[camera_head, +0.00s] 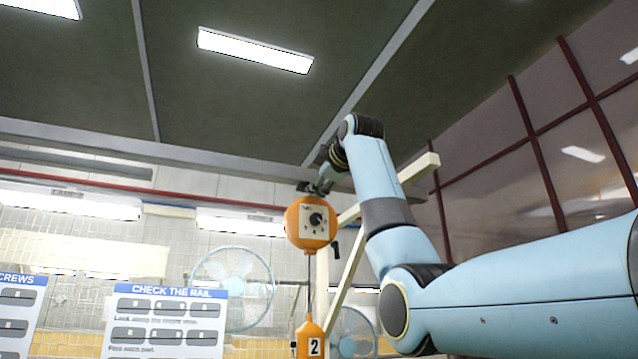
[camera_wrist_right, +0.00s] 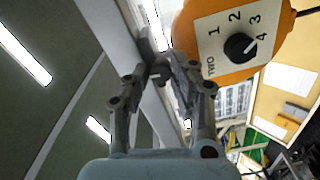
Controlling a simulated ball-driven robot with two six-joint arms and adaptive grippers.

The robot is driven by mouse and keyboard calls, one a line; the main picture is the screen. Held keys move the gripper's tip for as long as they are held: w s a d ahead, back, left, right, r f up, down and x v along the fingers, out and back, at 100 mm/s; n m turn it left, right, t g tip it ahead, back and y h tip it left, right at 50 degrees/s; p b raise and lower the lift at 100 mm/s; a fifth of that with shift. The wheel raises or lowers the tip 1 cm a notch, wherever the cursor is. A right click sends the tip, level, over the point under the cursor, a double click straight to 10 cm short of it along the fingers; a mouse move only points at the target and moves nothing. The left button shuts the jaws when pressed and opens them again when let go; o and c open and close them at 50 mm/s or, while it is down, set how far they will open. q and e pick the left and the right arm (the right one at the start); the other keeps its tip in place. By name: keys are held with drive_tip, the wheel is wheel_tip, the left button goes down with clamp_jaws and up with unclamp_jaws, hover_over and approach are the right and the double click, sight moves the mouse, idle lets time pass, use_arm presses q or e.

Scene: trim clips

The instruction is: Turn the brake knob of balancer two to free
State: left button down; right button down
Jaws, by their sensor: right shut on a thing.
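Balancer two (camera_head: 293,222) is a round orange housing hanging near the middle of the head view. It also shows at the upper right of the right wrist view (camera_wrist_right: 279,42). Its pale plate bears "TWO", the numbers 1 to 4 and a black dial (camera_wrist_right: 240,47), whose white mark lies near the 4. My right gripper (camera_head: 316,187) is at the top of the housing. In the wrist view its fingers (camera_wrist_right: 160,76) are closed around a small dark part beside the housing. The fingers mostly hide this part; I cannot tell if it is the brake knob. My left gripper is out of view.
An orange piece labelled 2 (camera_head: 310,342) hangs below the balancer. A pale wooden post with arms (camera_head: 347,283) stands close behind. A small black handle (camera_head: 335,249) is right of the housing. A fan (camera_head: 232,290) and sign boards (camera_head: 168,322) stand at the lower left.

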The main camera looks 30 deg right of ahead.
drive_tip(key=shift+n, duration=0.6)
drive_tip(key=shift+f, duration=0.1)
drive_tip(key=c, duration=1.1)
unclamp_jaws()
drive_tip(key=shift+s, duration=0.15)
drive_tip(key=v, duration=1.1)
drive_tip(key=shift+s+a, duration=0.15)
drive_tip(key=shift+s, duration=0.2)
